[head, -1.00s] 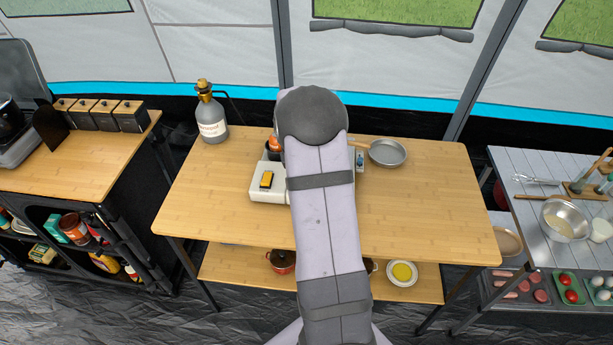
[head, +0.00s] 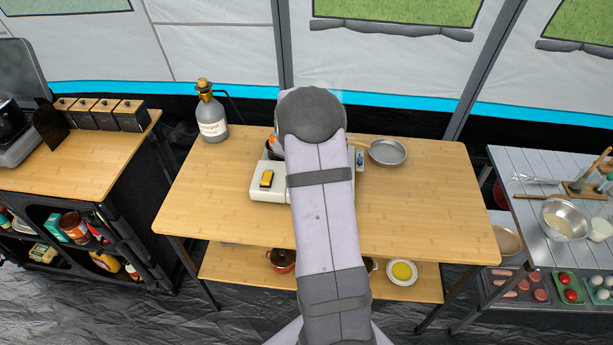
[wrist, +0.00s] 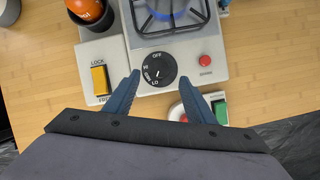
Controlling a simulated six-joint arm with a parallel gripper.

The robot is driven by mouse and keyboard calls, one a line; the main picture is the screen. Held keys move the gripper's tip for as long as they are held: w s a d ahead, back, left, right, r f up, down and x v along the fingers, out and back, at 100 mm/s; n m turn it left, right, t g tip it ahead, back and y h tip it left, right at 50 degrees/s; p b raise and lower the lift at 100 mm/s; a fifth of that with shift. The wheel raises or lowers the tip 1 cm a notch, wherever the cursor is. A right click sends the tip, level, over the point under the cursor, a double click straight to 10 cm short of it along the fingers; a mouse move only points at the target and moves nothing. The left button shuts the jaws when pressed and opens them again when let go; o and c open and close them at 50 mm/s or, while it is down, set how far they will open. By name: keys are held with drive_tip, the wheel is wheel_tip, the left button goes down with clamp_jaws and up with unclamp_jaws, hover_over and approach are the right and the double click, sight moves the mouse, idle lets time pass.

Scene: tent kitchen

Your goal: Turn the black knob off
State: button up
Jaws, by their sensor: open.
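The black knob (wrist: 159,69) is on the front panel of the white stove (wrist: 135,38) in the wrist view. Marks OFF, HI and LO surround it, with OFF at the top. Its small white pointer seems to be turned down toward LO. My gripper (wrist: 159,79) is open, with one blue finger on each side just below the knob and a gap around it. I cannot tell whether a fingertip touches the panel. In the head view the stove (head: 262,195) shows beside my arm, which hides the knob and gripper.
A yellow lock switch (wrist: 100,80) sits left of the knob and a red button (wrist: 204,61) to its right. The blue burner (wrist: 168,8) is above. The table's right side is clear.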

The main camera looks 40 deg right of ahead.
drive_tip(key=shift+p+x, duration=0.6)
drive_tip(key=shift+x, duration=2.5)
drive_tip(key=c, duration=1)
